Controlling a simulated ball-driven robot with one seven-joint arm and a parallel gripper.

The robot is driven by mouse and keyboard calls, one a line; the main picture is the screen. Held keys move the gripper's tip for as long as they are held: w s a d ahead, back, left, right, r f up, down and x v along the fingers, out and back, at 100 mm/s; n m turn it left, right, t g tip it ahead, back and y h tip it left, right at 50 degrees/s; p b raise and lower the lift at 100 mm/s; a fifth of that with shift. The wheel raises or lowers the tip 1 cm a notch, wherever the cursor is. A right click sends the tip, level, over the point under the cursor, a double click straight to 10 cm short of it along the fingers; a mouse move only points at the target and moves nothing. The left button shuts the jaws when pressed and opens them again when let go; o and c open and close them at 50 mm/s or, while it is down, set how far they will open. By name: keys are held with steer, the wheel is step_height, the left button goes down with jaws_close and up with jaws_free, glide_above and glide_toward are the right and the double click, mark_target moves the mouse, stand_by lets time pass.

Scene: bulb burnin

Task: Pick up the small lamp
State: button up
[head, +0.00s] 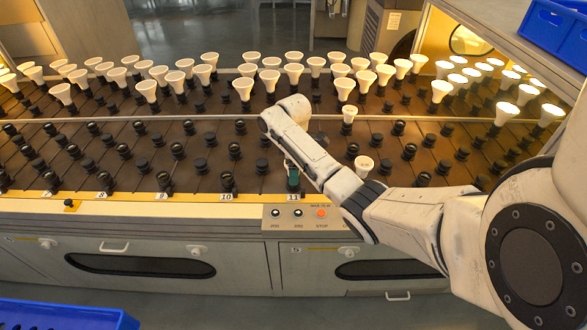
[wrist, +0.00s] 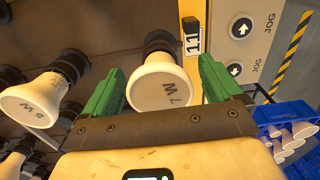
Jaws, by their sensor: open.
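My gripper (wrist: 160,85) is open in the wrist view, its two green fingers on either side of a small white lamp (wrist: 158,88) marked with a 7 and a W. The lamp stands in a dark socket beside the label 11. I cannot tell whether either finger touches it. In the head view my gripper (head: 293,178) is low over the front socket row at label 11, largely hidden by my arm. Two small white lamps show to its right, a nearer one (head: 363,165) and a farther one (head: 349,113). I cannot tell which is the lamp between the fingers.
Another white lamp (wrist: 36,98) stands left of the fingers in the wrist view. Rows of larger lamps (head: 294,74) fill the back of the bench. Dark sockets (head: 178,150) fill the front rows. A control panel (head: 308,217) lies along the front edge. A blue crate (wrist: 288,118) holds several lamps.

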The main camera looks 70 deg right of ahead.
steer(key=c, duration=1)
steer(key=shift+c, duration=0.6)
steer(key=shift+r, duration=0.15)
